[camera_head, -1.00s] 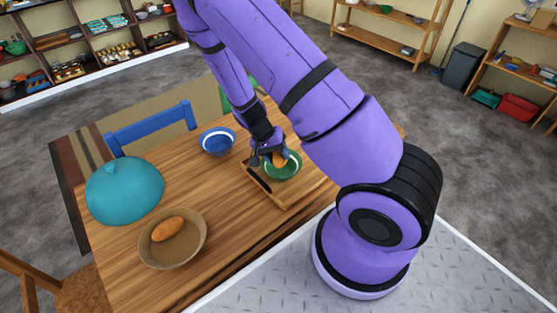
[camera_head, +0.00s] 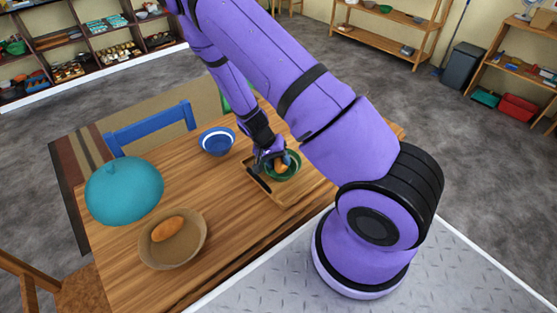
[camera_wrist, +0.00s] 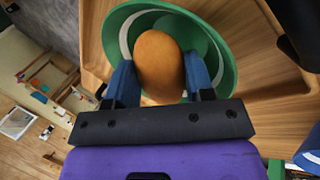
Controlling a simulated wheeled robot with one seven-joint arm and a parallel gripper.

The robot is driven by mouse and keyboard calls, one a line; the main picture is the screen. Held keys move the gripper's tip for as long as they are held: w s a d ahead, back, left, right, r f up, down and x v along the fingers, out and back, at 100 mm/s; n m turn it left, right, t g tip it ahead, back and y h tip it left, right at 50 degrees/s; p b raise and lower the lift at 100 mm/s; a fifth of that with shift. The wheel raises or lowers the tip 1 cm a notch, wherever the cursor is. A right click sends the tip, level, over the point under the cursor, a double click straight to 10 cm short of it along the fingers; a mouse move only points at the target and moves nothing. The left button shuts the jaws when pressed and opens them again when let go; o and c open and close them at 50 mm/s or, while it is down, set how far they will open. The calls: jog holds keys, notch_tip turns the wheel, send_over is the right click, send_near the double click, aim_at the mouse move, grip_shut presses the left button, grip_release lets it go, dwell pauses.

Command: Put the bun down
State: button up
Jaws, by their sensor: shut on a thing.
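An orange-brown bun (camera_wrist: 159,62) is between the two blue fingers of my gripper (camera_wrist: 160,82) in the wrist view. The gripper is shut on it. The bun is over or inside a green bowl (camera_wrist: 222,40) with a pale band inside; whether it touches the bowl's bottom I cannot tell. In the head view my gripper (camera_head: 272,163) reaches down into the green bowl (camera_head: 291,168), and a part of the bun (camera_head: 281,167) shows between the fingers. The bowl stands on a wooden tray (camera_head: 282,197) on the table.
The wooden table (camera_head: 215,192) also holds a blue bowl (camera_head: 217,142), a teal dome (camera_head: 124,190) and a brown bowl (camera_head: 185,248) with a long orange-brown bread roll (camera_head: 168,229) in it. A blue chair (camera_head: 150,129) stands at the far side. The table's middle is clear.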

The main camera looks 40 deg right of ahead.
jog(key=shift+f, duration=0.35)
jog(key=o, duration=0.9)
jog(key=shift+r, duration=0.1)
